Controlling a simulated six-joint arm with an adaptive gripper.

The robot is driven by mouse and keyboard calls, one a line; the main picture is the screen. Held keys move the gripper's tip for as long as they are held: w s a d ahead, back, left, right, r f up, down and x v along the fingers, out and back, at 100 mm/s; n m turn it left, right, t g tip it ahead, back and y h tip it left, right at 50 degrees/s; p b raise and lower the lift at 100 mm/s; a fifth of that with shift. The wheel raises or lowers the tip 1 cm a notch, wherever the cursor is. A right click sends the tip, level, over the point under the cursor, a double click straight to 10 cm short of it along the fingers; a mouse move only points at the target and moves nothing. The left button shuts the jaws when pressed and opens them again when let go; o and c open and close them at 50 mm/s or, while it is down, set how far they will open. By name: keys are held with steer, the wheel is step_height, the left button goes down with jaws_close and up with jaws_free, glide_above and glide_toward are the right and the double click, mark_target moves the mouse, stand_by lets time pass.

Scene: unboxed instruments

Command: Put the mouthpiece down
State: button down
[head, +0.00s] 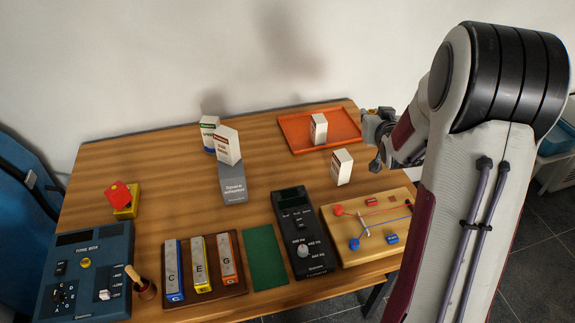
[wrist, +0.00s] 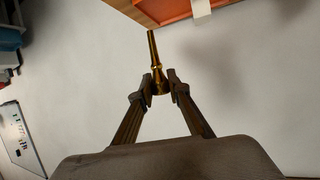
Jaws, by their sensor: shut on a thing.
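The mouthpiece (wrist: 153,50) is a slim brass-coloured piece with a wider end. In the wrist view, my gripper (wrist: 161,88) is shut on its wide end, and the narrow stem points away from the fingers, toward the top of the picture. In the head view, my gripper (head: 376,138) is at the right side of the wooden table, right of the orange tray. My arm hides part of that area. I cannot make out the mouthpiece in the head view.
The orange tray (head: 345,124) holds a white box (head: 319,128); another white box (head: 342,167) stands in front. A circuit board (head: 345,252), black meter (head: 299,230), green mat (head: 264,258), chime bars (head: 203,268) and blue tone box (head: 85,275) line the front. The table's back left (head: 140,160) is clear.

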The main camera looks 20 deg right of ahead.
steer(key=w+a+n+y, duration=0.25)
steer(key=w+a, duration=0.25)
steer(key=a, duration=0.5)
steer(key=w+a+n+y, duration=0.25)
steer(key=w+a, duration=0.25)
steer(key=a, duration=0.5)
steer(key=shift+s+a+f, duration=0.1)
steer(key=shift+a+f, duration=0.05)
steer(key=shift+f, duration=1.15)
steer(key=shift+a+f, duration=0.1)
steer(key=shift+f, duration=1.15)
step_height(320, 180, down, 6)
steer(key=shift+f, duration=0.15)
steer(key=shift+f, duration=0.1)
steer(key=shift+f, duration=1.75)
steer(key=shift+f, duration=0.15)
